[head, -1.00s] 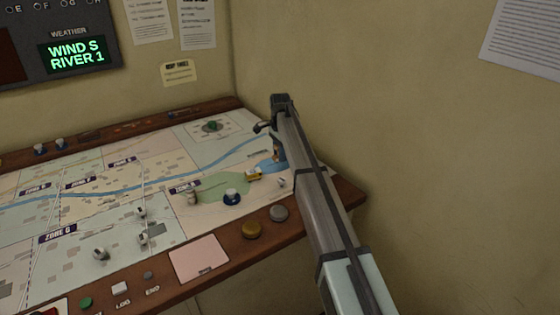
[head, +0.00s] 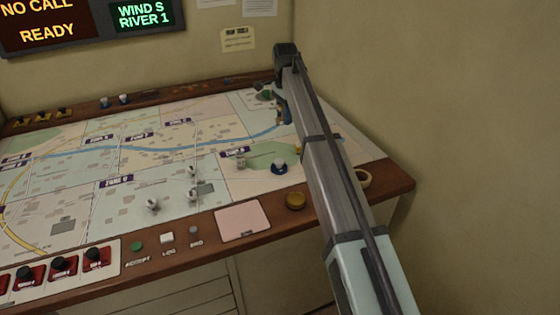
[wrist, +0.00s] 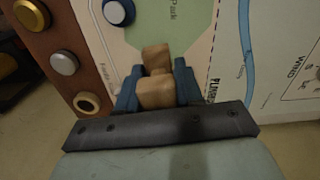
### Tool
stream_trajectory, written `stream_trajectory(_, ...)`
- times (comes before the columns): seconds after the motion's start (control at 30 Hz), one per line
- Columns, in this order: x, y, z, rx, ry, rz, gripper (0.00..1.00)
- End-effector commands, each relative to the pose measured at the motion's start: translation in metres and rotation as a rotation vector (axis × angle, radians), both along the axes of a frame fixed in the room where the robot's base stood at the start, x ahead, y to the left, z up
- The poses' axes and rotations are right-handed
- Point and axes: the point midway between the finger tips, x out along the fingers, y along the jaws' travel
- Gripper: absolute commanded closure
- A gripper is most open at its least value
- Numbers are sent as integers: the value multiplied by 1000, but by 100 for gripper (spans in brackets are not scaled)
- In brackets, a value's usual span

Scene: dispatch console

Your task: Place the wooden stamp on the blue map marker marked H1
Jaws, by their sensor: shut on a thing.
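My gripper (wrist: 157,88) is shut on the wooden stamp (wrist: 155,93), a light brown block between its blue fingers in the wrist view. In the head view my gripper (head: 284,115) is over the right part of the map, behind the blue marker in the picture; the stamp is hard to make out there. A blue map marker with a white top (head: 279,167) stands by the green park area. It also shows at the top left of the wrist view (wrist: 118,12), apart from the stamp. Its label is not readable, so I cannot confirm H1.
A gold button (head: 295,200) and a ring-shaped holder (head: 362,178) are on the wooden edge. A beige piece (head: 241,161) stands left of the blue marker. Several white pieces, one here (head: 152,204), stand further left. A wall is close on the right.

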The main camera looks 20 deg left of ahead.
Motion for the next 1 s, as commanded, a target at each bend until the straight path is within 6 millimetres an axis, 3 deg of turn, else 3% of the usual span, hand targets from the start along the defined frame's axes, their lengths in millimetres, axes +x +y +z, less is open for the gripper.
stream_trajectory(0.03,-22,5,2,0,0,16,94)
stream_trajectory(0.13,-52,6,6,0,-1,23,94)
stream_trajectory(0.3,-80,-11,4,0,0,-19,94)
stream_trajectory(0.6,-86,-16,-3,-1,1,-101,94)
stream_trajectory(1.0,-86,-16,-57,-1,1,-103,94)
